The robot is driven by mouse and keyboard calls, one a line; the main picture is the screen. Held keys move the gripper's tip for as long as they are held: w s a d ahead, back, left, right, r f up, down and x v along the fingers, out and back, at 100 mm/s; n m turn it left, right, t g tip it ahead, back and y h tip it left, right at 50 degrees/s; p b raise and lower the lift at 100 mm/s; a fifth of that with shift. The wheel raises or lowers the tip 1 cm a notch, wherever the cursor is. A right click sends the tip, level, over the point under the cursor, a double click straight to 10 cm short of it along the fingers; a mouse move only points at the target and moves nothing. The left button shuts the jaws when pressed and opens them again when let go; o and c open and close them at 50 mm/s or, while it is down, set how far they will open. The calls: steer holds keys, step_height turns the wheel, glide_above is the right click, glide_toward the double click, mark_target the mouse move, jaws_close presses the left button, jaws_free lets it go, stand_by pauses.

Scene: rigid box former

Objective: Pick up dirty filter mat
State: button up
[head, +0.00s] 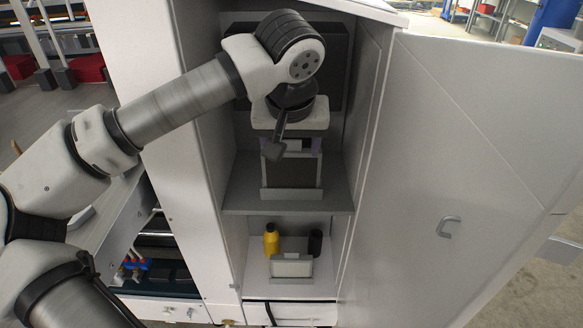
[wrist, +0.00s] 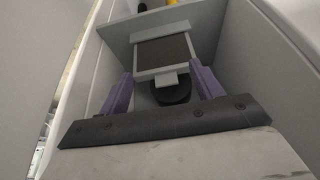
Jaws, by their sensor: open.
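The dirty filter mat is a dark grey-brown panel (head: 291,172) in a light grey frame on the upper shelf of the open cabinet. In the wrist view the mat (wrist: 164,50) shows ahead, with a small grey tab on the near edge of its frame. In the wrist view the purple fingers of my gripper (wrist: 161,69) are apart, one on each side of the frame. Nothing is held between them. Whether the fingers touch the frame cannot be told.
The upper shelf (head: 240,196) has narrow side walls. On the lower shelf stand a yellow bottle (head: 270,239), a dark cylinder (head: 315,243) and a pale panel in a holder (head: 291,267). The cabinet door (head: 480,160) is swung open to the right.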

mark_target(292, 153)
steer(key=shift+w+f+p, duration=0.25)
steer(key=shift+w+f, duration=0.2)
steer(key=shift+w, duration=0.75)
steer(key=shift+w+f+p, duration=0.2)
steer(key=shift+w+f, duration=0.3)
steer(key=shift+w, duration=0.75)
steer(key=shift+w+f+p, duration=0.25)
steer(key=shift+w+f, duration=0.2)
steer(key=shift+w, duration=0.75)
steer(key=shift+c, duration=0.2)
steer(key=c, duration=1.3)
steer(key=shift+r, duration=0.1)
steer(key=shift+c, duration=0.2)
